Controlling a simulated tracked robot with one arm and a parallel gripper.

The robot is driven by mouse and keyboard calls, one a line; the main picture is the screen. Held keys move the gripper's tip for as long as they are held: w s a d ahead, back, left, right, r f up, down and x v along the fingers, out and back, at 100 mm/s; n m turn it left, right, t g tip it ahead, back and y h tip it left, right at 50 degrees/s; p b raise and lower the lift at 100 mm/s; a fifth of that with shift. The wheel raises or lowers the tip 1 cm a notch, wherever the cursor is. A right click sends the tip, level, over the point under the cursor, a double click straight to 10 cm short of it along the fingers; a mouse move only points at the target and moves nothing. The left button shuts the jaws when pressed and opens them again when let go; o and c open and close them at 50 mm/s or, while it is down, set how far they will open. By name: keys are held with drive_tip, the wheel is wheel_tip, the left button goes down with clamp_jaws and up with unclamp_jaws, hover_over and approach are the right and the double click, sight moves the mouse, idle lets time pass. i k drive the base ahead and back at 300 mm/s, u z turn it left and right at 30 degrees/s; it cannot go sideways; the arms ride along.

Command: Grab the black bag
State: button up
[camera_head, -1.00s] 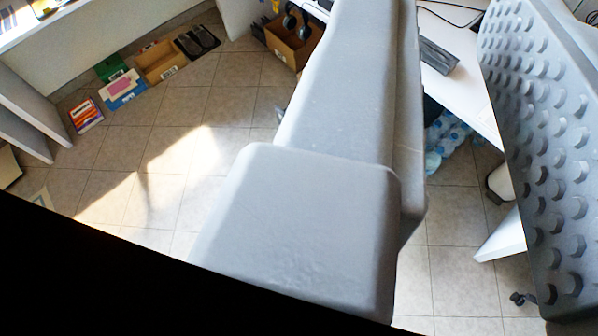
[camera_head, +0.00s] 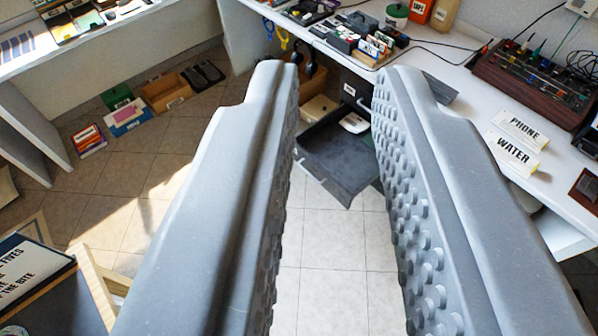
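My gripper (camera_head: 336,76) is open and empty, its two grey fingers with bumpy inner pads reaching forward on both sides of the picture. No thing is plainly a black bag. A small dark item (camera_head: 203,75) lies on the floor at the upper left, beside a cardboard box; it is too small to tell whether it is a bag. Between the fingers, farther off, a dark open drawer or tray (camera_head: 335,165) shows under the desk with a white item (camera_head: 354,123) in it. The fingers hide parts of the floor and desk.
A white desk (camera_head: 455,95) on the right bears PHONE and WATER signs (camera_head: 518,143) and a control box (camera_head: 530,85). Boxes (camera_head: 165,92) and books (camera_head: 88,140) lie on the floor at left. A framed sign (camera_head: 30,270) stands lower left. Tiled floor (camera_head: 330,255) between the fingers is clear.

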sight(444, 95)
drive_tip(key=u, duration=0.05)
drive_tip(key=i, duration=1)
drive_tip(key=z, duration=0.05)
